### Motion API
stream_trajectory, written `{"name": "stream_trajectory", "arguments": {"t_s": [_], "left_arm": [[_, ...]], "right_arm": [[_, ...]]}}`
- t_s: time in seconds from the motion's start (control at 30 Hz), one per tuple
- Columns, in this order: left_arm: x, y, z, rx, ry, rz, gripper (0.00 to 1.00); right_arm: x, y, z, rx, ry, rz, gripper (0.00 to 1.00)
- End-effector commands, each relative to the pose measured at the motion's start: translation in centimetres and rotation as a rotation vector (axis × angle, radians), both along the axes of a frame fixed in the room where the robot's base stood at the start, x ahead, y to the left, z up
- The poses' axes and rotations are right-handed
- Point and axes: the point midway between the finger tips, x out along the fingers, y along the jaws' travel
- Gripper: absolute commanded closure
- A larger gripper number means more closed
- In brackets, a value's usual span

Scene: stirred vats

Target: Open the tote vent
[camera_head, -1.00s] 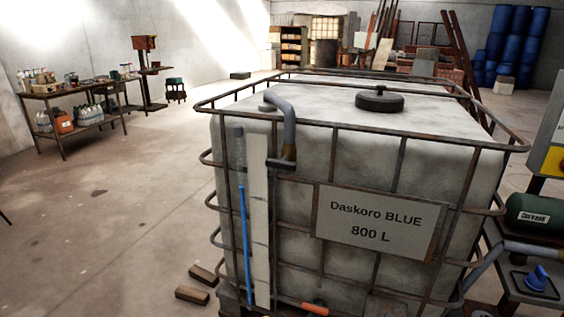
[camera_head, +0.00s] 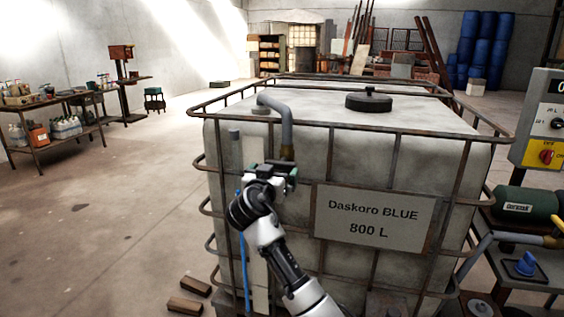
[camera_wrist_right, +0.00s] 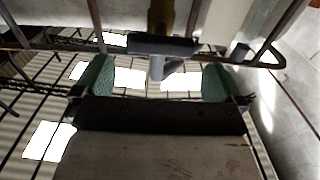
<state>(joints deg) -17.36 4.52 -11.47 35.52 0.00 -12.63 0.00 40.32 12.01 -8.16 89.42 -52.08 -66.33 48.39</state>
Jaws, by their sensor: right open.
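The white caged tote (camera_head: 440,170) stands in front of me, labelled Daskoro BLUE 800 L. A grey bent pipe (camera_head: 285,115) rises from its top and hooks down over the front edge to a brownish fitting (camera_head: 287,152); I take this for the vent. My right gripper (camera_head: 272,169) is just below and in front of this fitting, open. In the right wrist view its green pads stand apart (camera_wrist_right: 155,82), with a dark crossbar (camera_wrist_right: 160,45) and the brown fitting (camera_wrist_right: 160,15) beyond them. Contact cannot be told. The left gripper is not in view.
A round black lid (camera_head: 368,101) sits on the tote's top. Rusty cage bars (camera_head: 350,127) run around it. At the right are a control box (camera_head: 545,120), a green cylinder (camera_head: 522,205) and a blue knob (camera_head: 526,263). The floor at the left is clear beside wooden blocks (camera_head: 185,306).

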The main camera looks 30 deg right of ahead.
Motion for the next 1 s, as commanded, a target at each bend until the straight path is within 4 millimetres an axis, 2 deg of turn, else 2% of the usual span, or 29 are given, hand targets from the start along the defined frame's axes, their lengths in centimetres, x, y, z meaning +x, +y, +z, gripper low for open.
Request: {"name": "stream_trajectory", "arguments": {"t_s": [0.2, 0.4, 0.83, 0.87, 1.0], "left_arm": [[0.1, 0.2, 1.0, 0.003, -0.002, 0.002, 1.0], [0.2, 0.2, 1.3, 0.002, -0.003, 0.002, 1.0], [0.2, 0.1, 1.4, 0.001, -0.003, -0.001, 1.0], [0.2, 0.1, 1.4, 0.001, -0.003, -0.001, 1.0], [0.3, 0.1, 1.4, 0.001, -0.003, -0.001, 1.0]], "right_arm": [[2.9, -3.3, 0.2, -0.003, 0.003, -0.001, 0.0], [4.5, -5.2, 0.0, -0.001, 0.003, 0.002, 0.0], [5.1, -5.9, -0.1, 0.0, 0.003, 0.003, 0.0], [5.1, -5.9, -0.1, 0.0, 0.003, 0.003, 0.02], [5.1, -5.9, -0.1, 0.0, 0.003, 0.003, 0.23]]}}
